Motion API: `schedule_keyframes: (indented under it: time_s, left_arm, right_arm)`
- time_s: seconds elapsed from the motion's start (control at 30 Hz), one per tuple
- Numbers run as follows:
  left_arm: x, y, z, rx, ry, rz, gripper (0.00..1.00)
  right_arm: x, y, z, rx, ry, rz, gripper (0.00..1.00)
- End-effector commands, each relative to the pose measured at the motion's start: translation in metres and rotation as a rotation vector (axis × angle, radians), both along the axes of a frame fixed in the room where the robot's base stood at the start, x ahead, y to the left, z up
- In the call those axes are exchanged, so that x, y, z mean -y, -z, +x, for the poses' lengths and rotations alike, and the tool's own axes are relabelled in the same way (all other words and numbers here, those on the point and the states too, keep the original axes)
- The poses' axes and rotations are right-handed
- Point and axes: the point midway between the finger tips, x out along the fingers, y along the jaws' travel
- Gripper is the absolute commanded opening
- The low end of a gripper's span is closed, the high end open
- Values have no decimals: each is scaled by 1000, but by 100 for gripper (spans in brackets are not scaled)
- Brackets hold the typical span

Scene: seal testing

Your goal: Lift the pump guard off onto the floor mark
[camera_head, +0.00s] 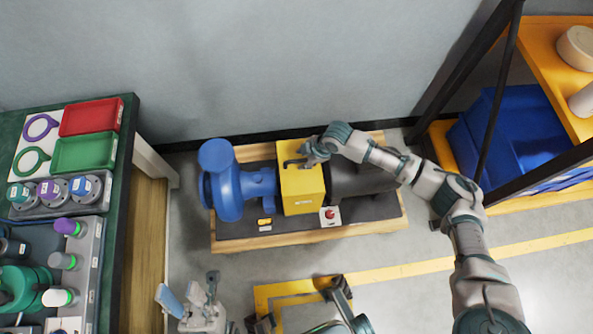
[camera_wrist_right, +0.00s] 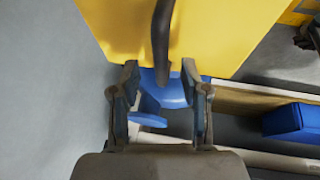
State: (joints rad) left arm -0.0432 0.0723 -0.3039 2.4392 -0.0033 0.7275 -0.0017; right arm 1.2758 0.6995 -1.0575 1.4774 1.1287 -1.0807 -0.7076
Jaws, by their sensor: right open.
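The yellow pump guard (camera_head: 303,188) sits over the middle of the pump set, between the blue pump (camera_head: 232,185) and the dark motor (camera_head: 355,180). A dark handle (camera_head: 293,163) is on its top. My right gripper (camera_head: 309,157) is at the right end of this handle. In the right wrist view the gripper (camera_wrist_right: 162,90) is open, and the handle (camera_wrist_right: 161,35) reaches toward the gap between its fingers; contact cannot be told. My left gripper (camera_head: 192,288) is low in the head view, fingers apart, empty. The yellow floor mark (camera_head: 265,296) is partly hidden.
The pump set stands on a wooden-framed base (camera_head: 290,240) against the wall, with a red button box (camera_head: 330,215) in front. A workbench (camera_head: 125,150) is at left. A shelf with a blue bin (camera_head: 510,135) is at right. Floor between base and mark is clear.

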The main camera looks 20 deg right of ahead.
Motion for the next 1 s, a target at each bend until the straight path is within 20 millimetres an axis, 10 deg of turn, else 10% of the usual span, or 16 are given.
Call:
schedule_keyframes:
  time_s: [0.1,0.43,0.63,1.0]
  left_arm:
    - [2,7,8,17,1,1,40]
    - [2,0,8,40,2,2,40]
    - [3,2,13,34,2,3,40]
    - [3,3,12,34,2,4,40]
  right_arm:
    - [-6,29,2,-14,0,0,46]
    - [-9,27,6,-3,1,0,46]
    - [-9,28,6,-4,1,-1,0]
    - [-9,26,8,0,1,2,0]
